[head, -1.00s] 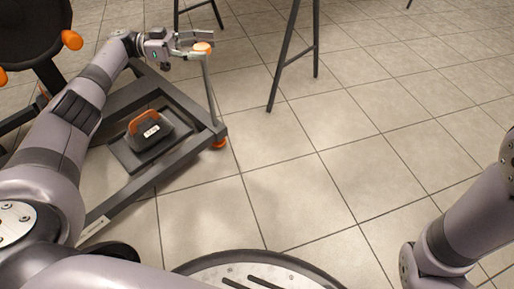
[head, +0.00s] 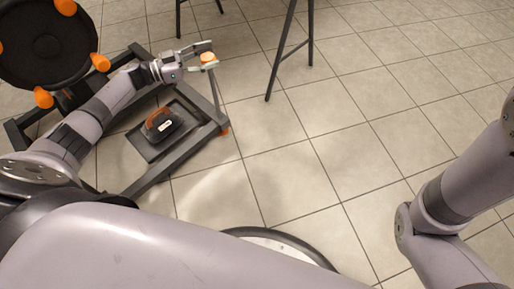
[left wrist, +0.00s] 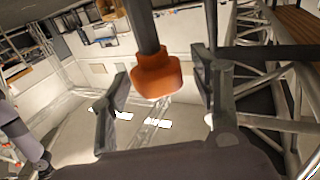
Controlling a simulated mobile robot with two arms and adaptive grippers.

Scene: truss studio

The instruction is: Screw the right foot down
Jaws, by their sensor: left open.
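The base frame (head: 185,154) is dark metal with a thin upright spindle (head: 215,90) at its right corner. An orange knob (head: 209,58) tops the spindle, and an orange foot (head: 223,132) sits below at the floor, partly hidden by the frame. My left gripper (head: 208,56) is open, with its fingers beside the knob. In the left wrist view, an orange knob (left wrist: 157,76) on a dark rod lies between the two spread fingers, with visible gaps on both sides. My right arm shows at the right, but its gripper is out of view.
A round black disc (head: 45,48) with orange knobs stands at the upper left. A dark weight with an orange handle (head: 160,121) rests inside the frame. Black stand legs (head: 289,58) stand beyond the gripper. The tiled floor (head: 340,150) to the right is clear.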

